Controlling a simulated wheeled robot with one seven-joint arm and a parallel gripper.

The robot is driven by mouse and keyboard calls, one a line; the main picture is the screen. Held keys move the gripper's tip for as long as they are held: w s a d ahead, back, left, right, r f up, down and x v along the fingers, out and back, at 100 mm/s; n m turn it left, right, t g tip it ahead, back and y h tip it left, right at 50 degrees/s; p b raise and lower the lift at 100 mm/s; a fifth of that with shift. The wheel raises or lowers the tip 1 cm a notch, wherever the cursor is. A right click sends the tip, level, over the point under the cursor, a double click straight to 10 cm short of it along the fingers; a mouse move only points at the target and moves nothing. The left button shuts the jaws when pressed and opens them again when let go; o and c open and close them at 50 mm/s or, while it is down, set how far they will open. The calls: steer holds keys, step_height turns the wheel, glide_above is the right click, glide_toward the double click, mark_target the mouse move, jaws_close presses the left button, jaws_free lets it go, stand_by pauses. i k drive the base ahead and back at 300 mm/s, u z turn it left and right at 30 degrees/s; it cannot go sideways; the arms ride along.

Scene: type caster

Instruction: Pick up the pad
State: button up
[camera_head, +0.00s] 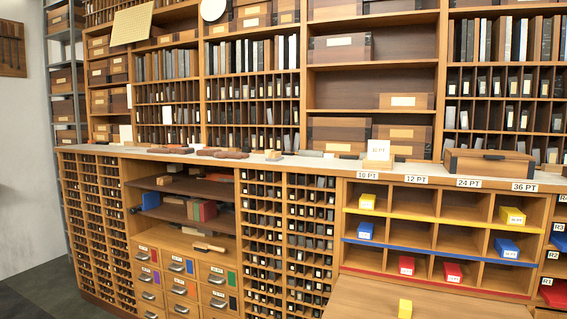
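I cannot tell for sure which thing is the pad. Several flat reddish-brown pieces (222,154) lie on the pale counter top (330,163), left of the middle. A small block (274,155) with a pale top sits just right of them. A dark flat piece (312,153) lies further right along the counter. A yellowish lined sheet or pad (131,24) hangs tilted at the upper left, in front of the shelves. My gripper is not in view.
A wooden box (488,163) and a white card (379,150) stand on the counter at the right. Below are open compartments with yellow, blue and red blocks. A lower board (440,300) holds one yellow block (405,308). A brush-like tool (208,247) lies above the drawers.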

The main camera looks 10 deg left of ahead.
mark_target(274, 156)
steer(key=u, duration=1.2)
steer(key=i, duration=2.1)
steer(key=z, duration=1.25)
steer(key=i, duration=0.45)
steer(key=z, duration=0.4)
